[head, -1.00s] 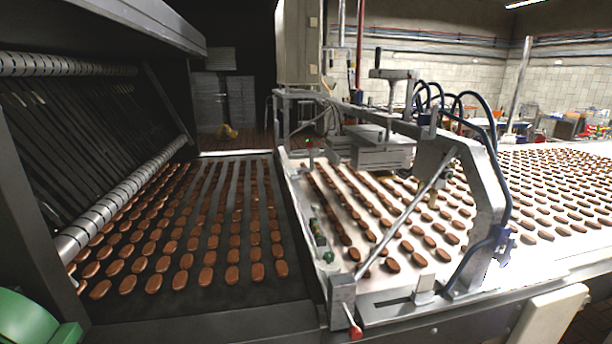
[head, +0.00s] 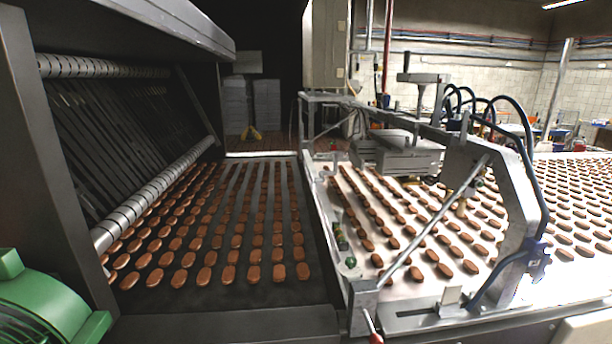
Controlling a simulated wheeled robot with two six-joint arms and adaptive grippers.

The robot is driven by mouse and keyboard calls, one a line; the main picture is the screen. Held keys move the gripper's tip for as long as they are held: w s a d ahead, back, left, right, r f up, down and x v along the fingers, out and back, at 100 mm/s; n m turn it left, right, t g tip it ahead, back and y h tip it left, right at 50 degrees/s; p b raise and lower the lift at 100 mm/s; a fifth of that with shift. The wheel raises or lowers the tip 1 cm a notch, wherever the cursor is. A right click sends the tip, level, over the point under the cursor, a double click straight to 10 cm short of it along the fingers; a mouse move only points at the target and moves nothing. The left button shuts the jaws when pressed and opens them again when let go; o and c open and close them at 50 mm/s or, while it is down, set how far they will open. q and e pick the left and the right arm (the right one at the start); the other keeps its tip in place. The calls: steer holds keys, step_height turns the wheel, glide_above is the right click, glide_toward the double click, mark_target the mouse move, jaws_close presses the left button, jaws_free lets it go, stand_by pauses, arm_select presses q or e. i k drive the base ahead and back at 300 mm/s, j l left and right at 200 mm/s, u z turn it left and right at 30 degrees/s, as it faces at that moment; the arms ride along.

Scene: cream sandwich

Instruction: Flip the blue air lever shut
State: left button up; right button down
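The blue air lever (head: 537,259) sits on the right side of the metal frame (head: 518,225), where a dark blue hose (head: 497,287) meets it. It is small in the head view, and I cannot tell whether its handle is open or shut. Neither of my grippers is in view.
Rows of brown biscuits lie on the dark belt (head: 170,299) and the white belt (head: 405,291). A red-tipped lever (head: 375,335) stands at the front edge. A green motor (head: 45,303) is at lower left. Blue hoses (head: 535,165) arch over the frame.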

mark_target(546, 258)
steer(key=z, duration=1.5)
steer(key=l, duration=0.25)
steer(key=i, duration=0.05)
